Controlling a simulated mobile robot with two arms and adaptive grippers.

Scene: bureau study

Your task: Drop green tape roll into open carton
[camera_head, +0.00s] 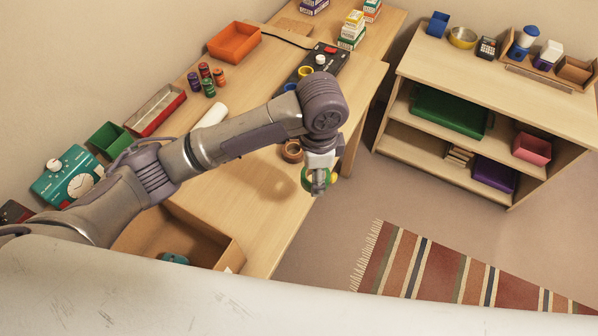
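My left arm reaches in from the left over the desk, and my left gripper (319,188) points down near the desk's right edge. A green tape roll (305,178) with some yellow shows on both sides of the fingers; the gripper appears shut on it, and the fingers hide its middle. The roll is held above the desk. The open carton (228,256) is a brown box at the desk's near end, left of and nearer than the gripper. A teal thing (174,258) lies inside it. My arm hides part of the carton. My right gripper is not in view.
A brown tape roll (292,151) lies on the desk behind the gripper. An orange tray (234,42), a red-rimmed tray (155,110), a green bin (110,140) and several small cans line the back. The desk between gripper and carton is clear.

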